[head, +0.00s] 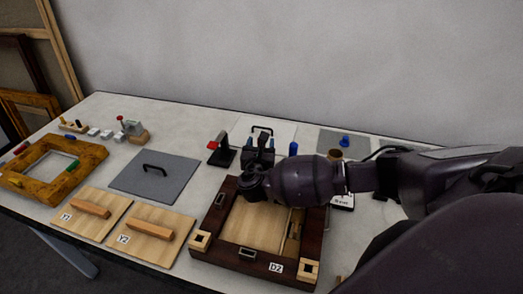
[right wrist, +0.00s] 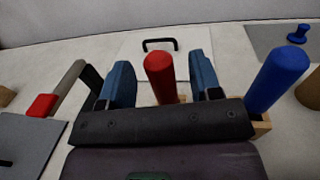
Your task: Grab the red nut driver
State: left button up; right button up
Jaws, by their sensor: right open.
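The red nut driver (right wrist: 160,76) stands upright in the right wrist view, its rounded red handle showing. My right gripper (right wrist: 161,82) is open, with one blue-padded finger on each side of the handle and a gap on both sides. The driver's lower end is hidden behind the dark gripper body. In the head view my right gripper (head: 259,141) is over the back of the table, and I cannot make out the red handle there. My left gripper is in neither view.
A blue-handled tool (right wrist: 278,78) stands close right of my right gripper, in a wooden holder (right wrist: 262,125). A black stand with a red part (head: 213,145) is to the left. A dark wooden frame (head: 214,245) lies in front, beneath my right arm.

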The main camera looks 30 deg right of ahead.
jog(key=shift+x, duration=1.45)
jog(key=c, duration=1)
jog(key=shift+c, duration=0.2)
